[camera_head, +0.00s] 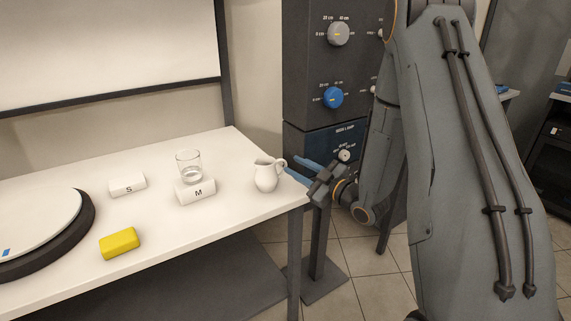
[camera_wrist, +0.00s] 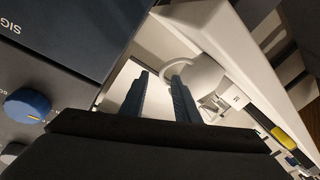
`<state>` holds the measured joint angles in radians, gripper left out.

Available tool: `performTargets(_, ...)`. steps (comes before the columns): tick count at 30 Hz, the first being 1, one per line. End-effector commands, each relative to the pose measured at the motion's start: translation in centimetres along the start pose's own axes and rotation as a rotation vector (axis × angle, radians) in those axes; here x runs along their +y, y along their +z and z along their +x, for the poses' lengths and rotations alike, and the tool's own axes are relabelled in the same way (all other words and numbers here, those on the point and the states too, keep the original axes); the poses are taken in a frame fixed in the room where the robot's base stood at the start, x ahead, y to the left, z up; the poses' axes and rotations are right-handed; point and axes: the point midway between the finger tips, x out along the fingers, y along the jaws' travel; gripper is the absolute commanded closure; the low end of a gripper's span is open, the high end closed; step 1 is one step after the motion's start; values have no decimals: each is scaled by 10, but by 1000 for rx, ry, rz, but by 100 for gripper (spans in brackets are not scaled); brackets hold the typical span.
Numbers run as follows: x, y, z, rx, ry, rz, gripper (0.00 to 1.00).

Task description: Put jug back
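The small white jug (camera_head: 266,177) stands upright near the right end of the white table, its handle turned right toward my gripper. My gripper (camera_head: 297,168) is at the table's right edge, with its blue fingers apart and pointing at the jug. In the wrist view, the open fingers (camera_wrist: 160,80) frame a bare gap, and the jug (camera_wrist: 205,75) is beyond the tips, with its handle loop just ahead of them. No contact with the handle is clear.
A glass (camera_head: 189,163) stands at the white M block (camera_head: 197,192), left of the jug. A white S block (camera_head: 127,184), a yellow block (camera_head: 119,243) and a dark-rimmed round disc (camera_head: 75,232) lie further left. A dark cabinet with knobs (camera_head: 332,97) rises behind my gripper.

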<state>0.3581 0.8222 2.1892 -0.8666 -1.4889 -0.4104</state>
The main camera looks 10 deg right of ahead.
Motion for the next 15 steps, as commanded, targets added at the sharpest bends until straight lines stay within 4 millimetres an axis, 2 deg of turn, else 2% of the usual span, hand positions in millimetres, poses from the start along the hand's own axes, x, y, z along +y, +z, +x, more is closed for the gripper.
performTargets(4, 0, 1, -20, -2, 1, 0, 71)
performTargets(10, 1, 2, -27, -40, -4, 0, 71)
performTargets(15, 8, 16, -25, -266, -10, 22, 71)
